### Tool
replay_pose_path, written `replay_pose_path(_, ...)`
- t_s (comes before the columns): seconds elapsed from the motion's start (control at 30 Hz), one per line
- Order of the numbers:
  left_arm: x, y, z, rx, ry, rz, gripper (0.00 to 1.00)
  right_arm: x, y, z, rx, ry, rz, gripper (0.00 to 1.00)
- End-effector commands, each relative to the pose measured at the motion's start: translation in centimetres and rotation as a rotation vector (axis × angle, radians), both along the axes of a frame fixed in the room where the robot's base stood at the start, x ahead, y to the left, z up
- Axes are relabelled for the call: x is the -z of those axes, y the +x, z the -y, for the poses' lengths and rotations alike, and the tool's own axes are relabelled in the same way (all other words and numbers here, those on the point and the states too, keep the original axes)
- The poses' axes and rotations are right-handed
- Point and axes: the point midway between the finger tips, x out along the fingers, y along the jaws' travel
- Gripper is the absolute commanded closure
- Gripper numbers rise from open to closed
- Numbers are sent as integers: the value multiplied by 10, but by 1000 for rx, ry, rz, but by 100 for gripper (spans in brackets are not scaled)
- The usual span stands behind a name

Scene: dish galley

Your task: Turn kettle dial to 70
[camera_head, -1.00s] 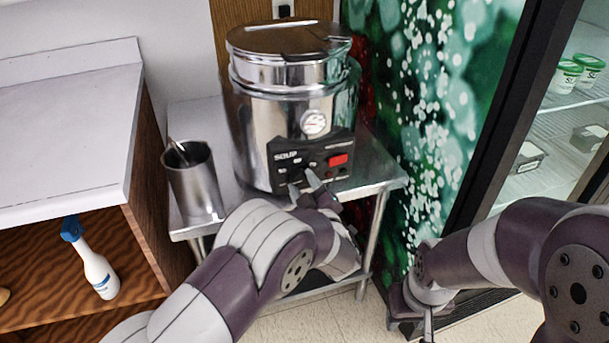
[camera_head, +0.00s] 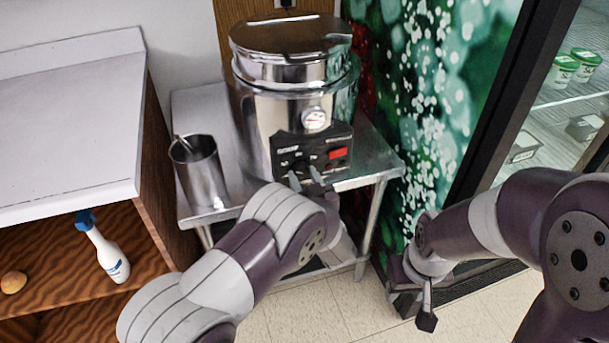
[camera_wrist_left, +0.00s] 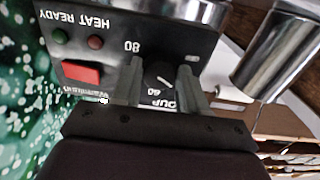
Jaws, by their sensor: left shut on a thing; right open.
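The steel soup kettle (camera_head: 275,108) stands on a small metal table, its black control panel (camera_head: 287,146) facing me. In the left wrist view the panel (camera_wrist_left: 112,22) appears upside down, with the black dial (camera_wrist_left: 156,74) between the marks 80 and 60. A short pale line shows on the dial; I cannot tell its exact setting. My left gripper (camera_head: 306,177) is at the panel's lower edge, its fingers (camera_wrist_left: 160,86) on either side of the dial and shut on it. My right gripper (camera_head: 427,308) is low at the right, open and away from the kettle.
A steel canister (camera_head: 203,178) with a utensil in it stands left of the kettle on the metal table (camera_head: 228,212). A white counter (camera_head: 65,130) with a spray bottle (camera_head: 108,255) on its lower shelf is at the left. A glass-fronted fridge (camera_head: 480,130) is at the right.

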Motion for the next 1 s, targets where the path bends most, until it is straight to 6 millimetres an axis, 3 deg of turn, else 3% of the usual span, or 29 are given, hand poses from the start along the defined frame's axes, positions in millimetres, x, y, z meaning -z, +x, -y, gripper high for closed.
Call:
replay_pose_path(0.5,2,0,0,0,18,-9,88,-1,0,0,0,0,0,57)
replay_pose_path(0.53,2,0,0,0,18,-9,51,-1,0,0,0,0,0,57)
replay_pose_path(0.6,2,0,0,0,17,-9,33,-1,0,0,0,0,0,57)
replay_pose_path(0.87,1,-1,0,0,17,-7,33,-2,0,0,0,0,0,57)
replay_pose_path(1.0,0,-16,7,4,18,-7,33,-3,0,0,0,0,0,57)
